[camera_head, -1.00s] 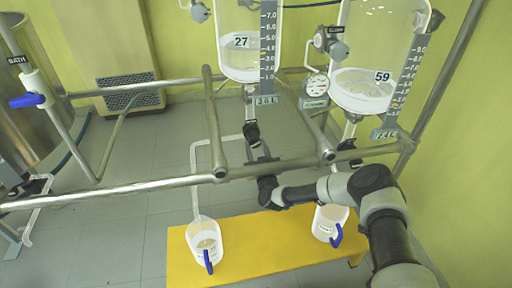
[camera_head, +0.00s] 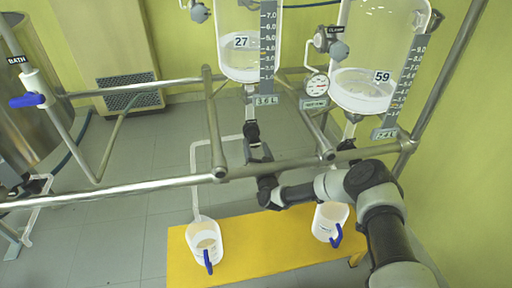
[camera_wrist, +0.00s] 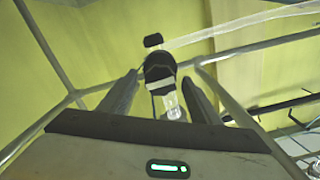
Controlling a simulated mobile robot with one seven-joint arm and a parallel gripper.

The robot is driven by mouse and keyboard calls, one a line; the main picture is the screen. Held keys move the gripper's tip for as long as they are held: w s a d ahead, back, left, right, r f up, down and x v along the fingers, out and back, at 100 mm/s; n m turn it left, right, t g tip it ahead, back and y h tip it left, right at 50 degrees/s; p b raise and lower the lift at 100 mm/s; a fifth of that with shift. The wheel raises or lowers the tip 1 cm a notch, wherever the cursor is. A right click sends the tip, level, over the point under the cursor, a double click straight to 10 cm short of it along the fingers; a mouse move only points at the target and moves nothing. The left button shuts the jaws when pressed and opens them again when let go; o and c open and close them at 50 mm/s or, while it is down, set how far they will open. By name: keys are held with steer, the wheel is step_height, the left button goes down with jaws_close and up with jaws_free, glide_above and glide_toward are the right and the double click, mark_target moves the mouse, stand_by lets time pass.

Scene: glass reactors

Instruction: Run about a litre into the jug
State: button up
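Glass vessel 27 (camera_head: 240,62) hangs at upper centre with liquid low in it; its display (camera_head: 266,100) appears to read 3.6 L. Below it is a black outlet valve (camera_head: 251,132). A side tube (camera_head: 195,180) runs down to a clear jug with a blue handle (camera_head: 205,240), which seems to hold some liquid. My gripper (camera_head: 257,151) is just below the valve. In the wrist view my gripper (camera_wrist: 161,78) has its fingers apart on both sides of a black valve part (camera_wrist: 159,68), with visible gaps. I cannot tell any contact.
Vessel 59 (camera_head: 362,90) hangs to the right, above a second blue-handled jug (camera_head: 328,222) partly near my arm. Both jugs stand on a yellow bench (camera_head: 262,252). Metal rails (camera_head: 110,192) cross in front of the vessels. A blue-handled bath valve (camera_head: 28,100) is at left.

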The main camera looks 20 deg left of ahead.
steer(key=p+v, duration=0.4)
steer(key=v, duration=1.3)
steer(key=shift+s+d, duration=0.15)
steer(key=shift+d, duration=0.1)
steer(key=shift+f, duration=0.1)
